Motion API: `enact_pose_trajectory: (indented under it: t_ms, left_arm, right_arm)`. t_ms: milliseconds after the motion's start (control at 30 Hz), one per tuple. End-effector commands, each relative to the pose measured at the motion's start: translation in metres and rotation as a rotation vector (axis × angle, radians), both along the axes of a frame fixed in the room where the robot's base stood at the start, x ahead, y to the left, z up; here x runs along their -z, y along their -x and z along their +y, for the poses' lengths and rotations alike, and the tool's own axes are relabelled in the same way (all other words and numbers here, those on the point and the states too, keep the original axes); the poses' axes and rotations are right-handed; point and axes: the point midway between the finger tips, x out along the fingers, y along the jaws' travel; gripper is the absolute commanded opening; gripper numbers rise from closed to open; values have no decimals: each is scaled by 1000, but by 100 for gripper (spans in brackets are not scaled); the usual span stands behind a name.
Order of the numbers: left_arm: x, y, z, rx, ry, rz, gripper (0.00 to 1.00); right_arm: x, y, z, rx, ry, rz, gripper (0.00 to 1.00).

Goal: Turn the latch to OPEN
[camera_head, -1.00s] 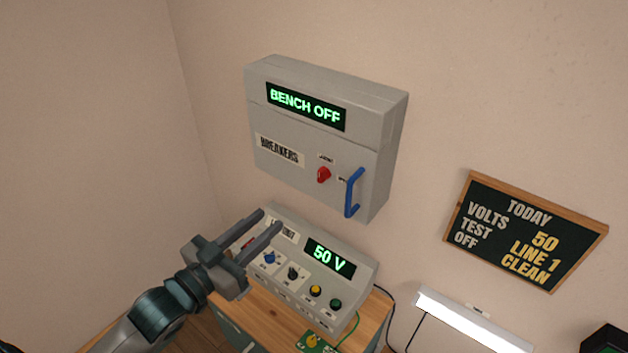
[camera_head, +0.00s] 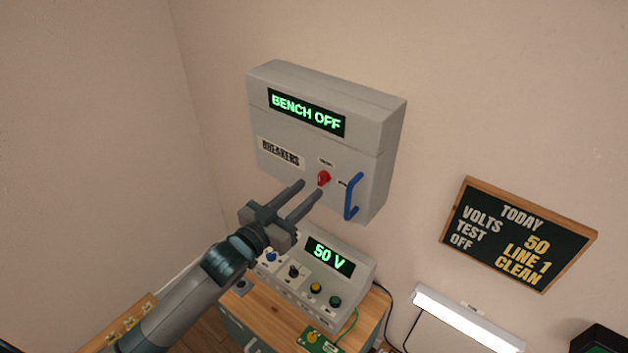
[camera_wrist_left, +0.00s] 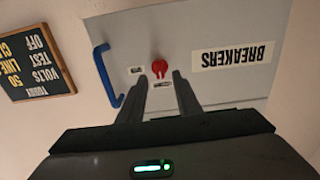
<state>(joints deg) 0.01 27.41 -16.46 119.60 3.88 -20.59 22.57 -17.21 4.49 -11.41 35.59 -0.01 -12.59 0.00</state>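The red latch (camera_head: 323,178) is a small knob on the front of the grey breaker box (camera_head: 375,110), between small labels too small to read clearly. It also shows in the left wrist view (camera_wrist_left: 160,67), just beyond and between my fingertips. My left gripper (camera_head: 311,187) is open and empty, its two fingers pointing at the latch from the lower left. The fingertips look close to the latch; I cannot tell whether they touch it. My right gripper is not in view.
A blue handle (camera_head: 353,196) stands out from the box just right of the latch. Below is a grey console (camera_head: 350,290) with a "50 V" display on a wooden bench (camera_head: 260,312). A chalkboard (camera_head: 517,235) and a lit lamp (camera_head: 465,318) are at the right.

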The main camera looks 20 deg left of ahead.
Motion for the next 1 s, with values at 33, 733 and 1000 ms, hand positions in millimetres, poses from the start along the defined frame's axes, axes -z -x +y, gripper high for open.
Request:
enact_pose_trajectory:
  t_ms: [33,733,1000]
  left_arm:
    - [-3,-9,-3,0,0,-1,31]
    - [0,-38,-14,1,0,0,22]
    - [0,-37,-14,1,-1,1,0]
  right_arm:
    - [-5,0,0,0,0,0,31]
    - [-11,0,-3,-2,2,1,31]
    - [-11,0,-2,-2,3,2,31]
